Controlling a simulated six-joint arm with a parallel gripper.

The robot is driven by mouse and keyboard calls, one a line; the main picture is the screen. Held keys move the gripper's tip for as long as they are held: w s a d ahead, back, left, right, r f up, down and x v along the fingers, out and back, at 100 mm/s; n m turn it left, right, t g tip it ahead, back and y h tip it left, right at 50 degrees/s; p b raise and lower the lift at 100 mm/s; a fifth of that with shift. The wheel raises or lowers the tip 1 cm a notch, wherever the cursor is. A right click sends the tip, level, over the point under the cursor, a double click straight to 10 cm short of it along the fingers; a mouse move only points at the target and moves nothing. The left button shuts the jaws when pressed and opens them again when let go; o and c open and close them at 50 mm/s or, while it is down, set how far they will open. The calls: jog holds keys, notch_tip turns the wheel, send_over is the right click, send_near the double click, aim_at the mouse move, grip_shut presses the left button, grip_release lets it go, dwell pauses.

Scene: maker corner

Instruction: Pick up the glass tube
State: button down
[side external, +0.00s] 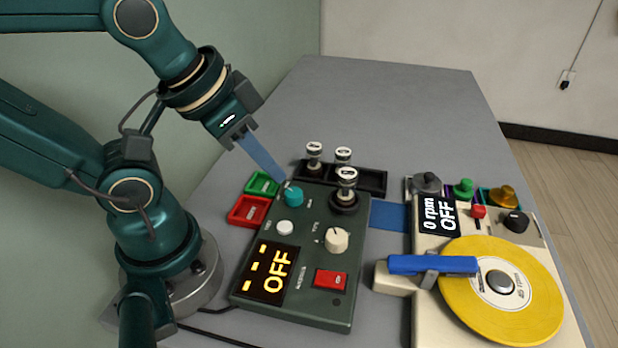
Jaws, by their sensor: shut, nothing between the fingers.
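Three small tubes with dark bodies and pale, marked round tops show in the side view. One tube (346,178) stands upright in a dark round socket at the back right corner of a dark green control box (310,233). Two more, a left tube (314,153) and a right tube (343,156), stand at a black tray (373,182) behind the box. My gripper (286,182) has long blue fingers, shut and empty. It slants down to the right, its tips at or just above a teal knob (293,196) on the box, left of the tubes. Whether the tips touch the knob is unclear.
A red tray (246,211) and a green tray (262,184) lie left of the box. The box display reads OFF. At right stands a cream turntable (425,250) with a yellow disc (470,310) and blue arm (431,265). The table's far part is clear.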

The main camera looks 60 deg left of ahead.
jog(key=shift+c, duration=1.9)
grip_release()
jog(key=m+g, duration=0.1)
jog(key=g, duration=0.3)
send_near(348, 173)
jog(key=f, duration=0.1)
jog(key=shift+g, duration=0.7)
jog(key=f, duration=0.1)
jog(key=w+f, duration=0.1)
jog(key=f, duration=0.3)
jog(key=shift+w+f, duration=0.25)
jog(key=shift+w, duration=0.1)
jog(key=shift+s+f, duration=0.1)
jog(key=shift+f, duration=2.7)
